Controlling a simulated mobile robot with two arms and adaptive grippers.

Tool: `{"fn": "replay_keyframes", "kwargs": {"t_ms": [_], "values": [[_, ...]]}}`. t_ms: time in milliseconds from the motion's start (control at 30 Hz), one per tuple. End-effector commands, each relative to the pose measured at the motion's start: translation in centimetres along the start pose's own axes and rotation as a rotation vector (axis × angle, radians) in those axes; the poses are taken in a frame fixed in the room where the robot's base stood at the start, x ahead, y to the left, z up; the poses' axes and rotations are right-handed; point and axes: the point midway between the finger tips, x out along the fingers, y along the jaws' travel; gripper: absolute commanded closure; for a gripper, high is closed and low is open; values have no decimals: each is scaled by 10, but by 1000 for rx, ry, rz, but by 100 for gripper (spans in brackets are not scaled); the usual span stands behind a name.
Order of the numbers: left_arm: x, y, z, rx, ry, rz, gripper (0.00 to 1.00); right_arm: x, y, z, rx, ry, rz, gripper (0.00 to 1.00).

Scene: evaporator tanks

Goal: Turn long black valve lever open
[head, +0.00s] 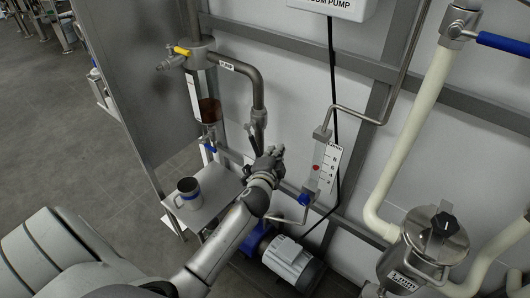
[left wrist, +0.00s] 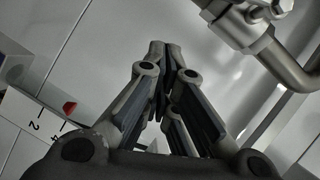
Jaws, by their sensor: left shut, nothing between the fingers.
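A thin dark lever (head: 251,138), which looks like the long black valve lever, hangs along the steel pipe (head: 257,92) below its valve. My left gripper (head: 279,151) is just right of and slightly below it in the head view. The left wrist view shows the gripper's fingertips (left wrist: 165,46) together, with nothing between them. A steel pipe fitting (left wrist: 243,22) is at upper right there, apart from the fingers. No black lever is clear in that view. The gripper and forearm partly cover the area below the valve. My right gripper is not seen.
A flow meter (head: 324,165) with a red marker stands close right of the gripper. A mug (head: 189,193) sits on a small shelf (head: 219,184) left of my forearm. A motor pump (head: 292,262) is below. A yellow-handled valve (head: 182,51) is at upper left.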

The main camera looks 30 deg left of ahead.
Motion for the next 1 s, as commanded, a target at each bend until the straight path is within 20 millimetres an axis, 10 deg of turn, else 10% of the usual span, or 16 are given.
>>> {"fn": "replay_keyframes", "kwargs": {"t_ms": [667,1000], "values": [[6,1,38,3,-4,2,100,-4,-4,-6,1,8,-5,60],[12,12,51,111,-4,-51,100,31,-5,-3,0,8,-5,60]]}}
